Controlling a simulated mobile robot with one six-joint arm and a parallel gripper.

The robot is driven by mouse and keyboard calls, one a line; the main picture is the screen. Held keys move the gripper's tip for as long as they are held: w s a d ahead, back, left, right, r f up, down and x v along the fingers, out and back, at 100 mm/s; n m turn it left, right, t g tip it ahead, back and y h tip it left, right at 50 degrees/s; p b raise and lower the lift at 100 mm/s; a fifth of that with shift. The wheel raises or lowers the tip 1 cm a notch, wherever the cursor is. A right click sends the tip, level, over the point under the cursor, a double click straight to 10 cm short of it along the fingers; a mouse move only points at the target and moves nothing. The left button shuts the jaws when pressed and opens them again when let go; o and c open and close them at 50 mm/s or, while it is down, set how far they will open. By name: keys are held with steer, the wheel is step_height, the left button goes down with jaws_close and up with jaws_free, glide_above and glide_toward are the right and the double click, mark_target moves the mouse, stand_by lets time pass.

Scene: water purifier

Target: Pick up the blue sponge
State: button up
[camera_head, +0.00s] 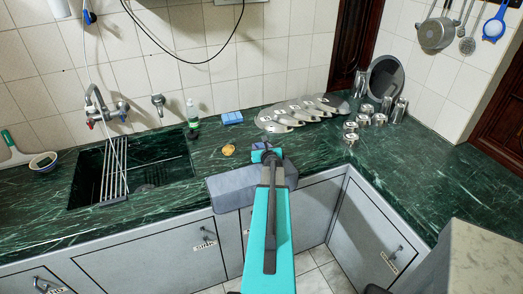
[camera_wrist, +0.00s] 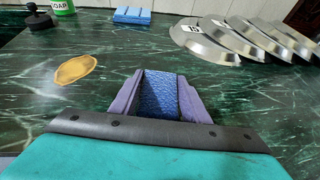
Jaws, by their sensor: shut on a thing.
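My gripper (camera_wrist: 160,78) is shut on a blue sponge (camera_wrist: 160,95) with a rough, textured face, which sits between the two purple fingers in the wrist view. In the head view my gripper (camera_head: 266,155) is over the front part of the green marble counter, and only a little blue shows at its tip. I cannot tell whether the sponge is clear of the counter. A second, lighter blue block (camera_head: 232,117) lies farther back near the wall, apart from my gripper; it also shows in the wrist view (camera_wrist: 132,16).
A yellow-brown oval item (camera_head: 228,150) lies just left of my gripper. A soap bottle (camera_head: 192,115) stands by the sink (camera_head: 150,170). Several metal lids (camera_head: 300,112) and metal cups (camera_head: 364,120) stand to the right. A grey cloth (camera_head: 228,190) hangs at the counter's front edge.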

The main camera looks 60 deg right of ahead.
mark_target(261, 147)
steer(key=shift+r, duration=0.1)
steer(key=shift+r+p, duration=0.35)
steer(key=shift+r, duration=1.25)
steer(key=s+a+b, duration=0.1)
steer(key=s+a, duration=0.1)
steer(key=s, duration=0.1)
steer(key=s+a+b, duration=0.1)
steer(key=s+a, duration=0.1)
steer(key=s, duration=0.1)
steer(key=s+a+r+b, duration=0.1)
steer(key=s+a, duration=0.1)
steer(key=shift+s+a+b, duration=0.25)
steer(key=shift+s+b, duration=0.1)
steer(key=shift+s, duration=0.05)
steer(key=shift+s+a+r+p, duration=0.15)
steer(key=shift+r+p, duration=0.1)
steer(key=shift+p, duration=0.25)
steer(key=s+p, duration=0.1)
steer(key=s+a+p, duration=0.1)
steer(key=shift+a+r+p, duration=0.15)
steer(key=shift+p, duration=0.2)
steer(key=p, duration=0.2)
steer(key=s+a+p, duration=0.1)
steer(key=p, duration=0.2)
steer(key=shift+s+a, duration=0.15)
steer(key=shift+s, duration=0.15)
steer(key=shift+p, duration=0.3)
steer(key=shift+s, duration=0.15)
